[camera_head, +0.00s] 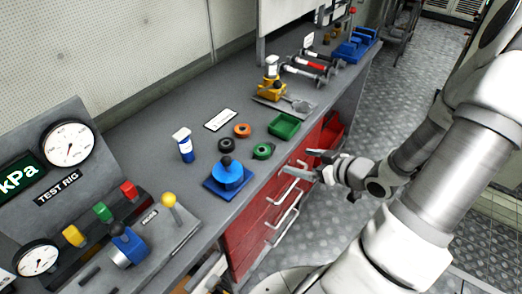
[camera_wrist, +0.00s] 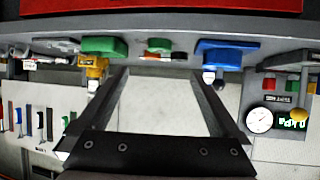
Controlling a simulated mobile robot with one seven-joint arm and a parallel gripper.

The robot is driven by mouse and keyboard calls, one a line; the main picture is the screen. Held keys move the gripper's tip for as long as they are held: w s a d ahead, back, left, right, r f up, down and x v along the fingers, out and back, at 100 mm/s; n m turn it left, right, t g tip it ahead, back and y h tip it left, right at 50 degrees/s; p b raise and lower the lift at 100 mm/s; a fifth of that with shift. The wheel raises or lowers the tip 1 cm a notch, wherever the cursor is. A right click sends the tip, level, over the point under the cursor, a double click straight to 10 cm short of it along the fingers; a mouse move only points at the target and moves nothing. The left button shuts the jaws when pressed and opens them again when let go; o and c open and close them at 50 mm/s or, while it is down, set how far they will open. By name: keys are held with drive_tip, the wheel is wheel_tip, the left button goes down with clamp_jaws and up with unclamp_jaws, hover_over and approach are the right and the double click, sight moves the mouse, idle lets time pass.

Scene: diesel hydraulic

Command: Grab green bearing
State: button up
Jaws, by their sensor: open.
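The green bearing (camera_head: 263,151) is a small green ring with a dark centre, lying flat on the grey bench near its front edge. It also shows in the wrist view as a small green shape (camera_wrist: 160,43) at the top middle, above the gap between my fingers. My gripper (camera_head: 308,163) is open and empty, out in front of the bench to the right of the bearing. Its two dark fingers (camera_wrist: 160,74) stand wide apart in the wrist view, with nothing between them touching either one.
An orange ring (camera_head: 242,130) and a black ring (camera_head: 226,145) lie behind the bearing. A green bin (camera_head: 284,125) and a blue block with a knob (camera_head: 228,175) flank it. Red drawers with handles (camera_head: 289,195) sit below my gripper's side of the bench.

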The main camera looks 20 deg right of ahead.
drive_tip(key=b, duration=0.2)
approach(263, 150)
drive_tip(key=x, duration=0.3)
drive_tip(key=shift+w+f, duration=0.1)
drive_tip(key=shift+f, duration=0.45)
drive_tip(key=shift+r+x, duration=0.2)
drive_tip(key=shift+x, duration=1.15)
drive_tip(key=shift+r+x, duration=0.2)
drive_tip(key=shift+x, duration=1.1)
drive_tip(key=shift+w+a, duration=0.15)
drive_tip(key=c, duration=1.5)
drive_tip(key=shift+o, duration=0.2)
